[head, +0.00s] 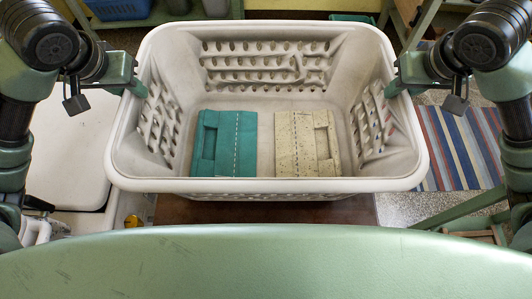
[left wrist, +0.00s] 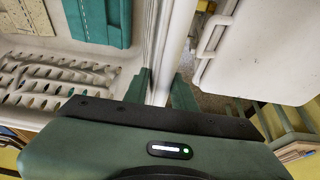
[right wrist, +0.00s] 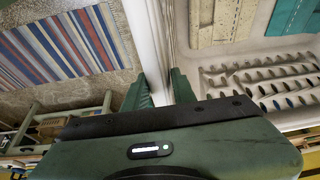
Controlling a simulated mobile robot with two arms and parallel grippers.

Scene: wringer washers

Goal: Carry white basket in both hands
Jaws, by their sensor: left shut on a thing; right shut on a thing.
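The white basket (head: 265,185) is in front of me in the head view, upright, with slotted side walls. A teal folded cloth (head: 224,143) and a cream speckled folded cloth (head: 307,143) lie side by side on its floor. My left gripper (head: 138,88) is shut on the basket's left rim, and the rim runs between its fingers in the left wrist view (left wrist: 162,88). My right gripper (head: 393,88) is shut on the right rim, which also passes between its fingers in the right wrist view (right wrist: 160,88).
A brown surface (head: 265,211) shows below the basket's near side; contact with it cannot be told. A white lidded unit (head: 75,150) stands at left. A striped rug (head: 455,148) lies on the speckled floor at right. A blue crate (head: 118,9) sits at the back left.

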